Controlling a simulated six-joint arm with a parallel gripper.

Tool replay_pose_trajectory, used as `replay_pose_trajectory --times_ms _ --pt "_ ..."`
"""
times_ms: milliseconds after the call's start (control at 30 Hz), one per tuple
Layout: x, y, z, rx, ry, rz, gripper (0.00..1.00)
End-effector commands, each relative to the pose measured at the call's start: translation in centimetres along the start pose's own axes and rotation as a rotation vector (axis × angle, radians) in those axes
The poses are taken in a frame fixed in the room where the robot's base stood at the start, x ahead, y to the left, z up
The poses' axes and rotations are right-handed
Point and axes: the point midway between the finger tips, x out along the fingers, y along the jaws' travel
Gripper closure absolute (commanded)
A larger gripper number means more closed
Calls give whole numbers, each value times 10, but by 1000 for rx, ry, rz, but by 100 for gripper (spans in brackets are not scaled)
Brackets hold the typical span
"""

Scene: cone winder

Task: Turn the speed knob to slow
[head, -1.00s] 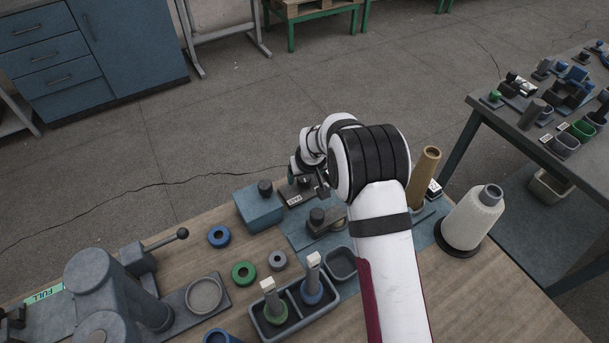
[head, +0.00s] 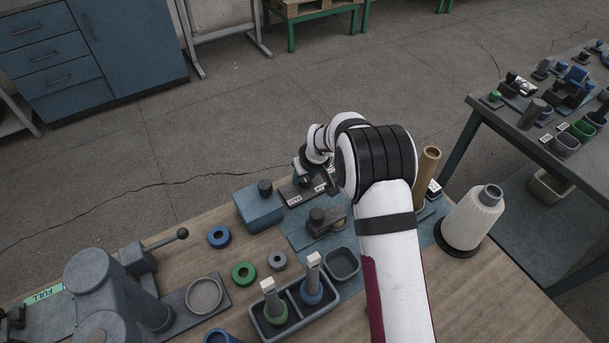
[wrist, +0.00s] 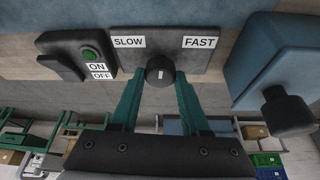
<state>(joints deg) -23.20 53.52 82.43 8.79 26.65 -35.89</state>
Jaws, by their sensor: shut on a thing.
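The speed knob (wrist: 160,68) is a dark round knob on a grey plate (wrist: 174,60) in the wrist view. The plate carries a SLOW label (wrist: 129,41) on the left and a FAST label (wrist: 199,42) on the right. The knob's short white mark looks about upright in the picture, between the two labels. My gripper (wrist: 161,78) has its two teal fingers on either side of the knob, shut on it. In the head view my gripper (head: 326,182) is over the plate (head: 292,191), and the knob is hidden there.
An ON/OFF switch block (wrist: 75,54) with a green button stands left of the plate in the wrist view. A blue box (wrist: 262,58) with a black knob (wrist: 285,110) stands close on the right. A thread cone (head: 473,217) and a two-part tray (head: 294,309) stand on the bench.

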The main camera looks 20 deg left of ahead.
Motion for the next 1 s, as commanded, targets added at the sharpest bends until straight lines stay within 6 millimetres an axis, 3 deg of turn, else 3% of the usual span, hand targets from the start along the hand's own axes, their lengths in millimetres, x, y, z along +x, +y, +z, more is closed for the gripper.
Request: replay_pose_trajectory --times_ms 600,1000 --pt "1 4 0 -513 -1 -217 100" --pt "1 5 -1 -753 -2 -314 100"
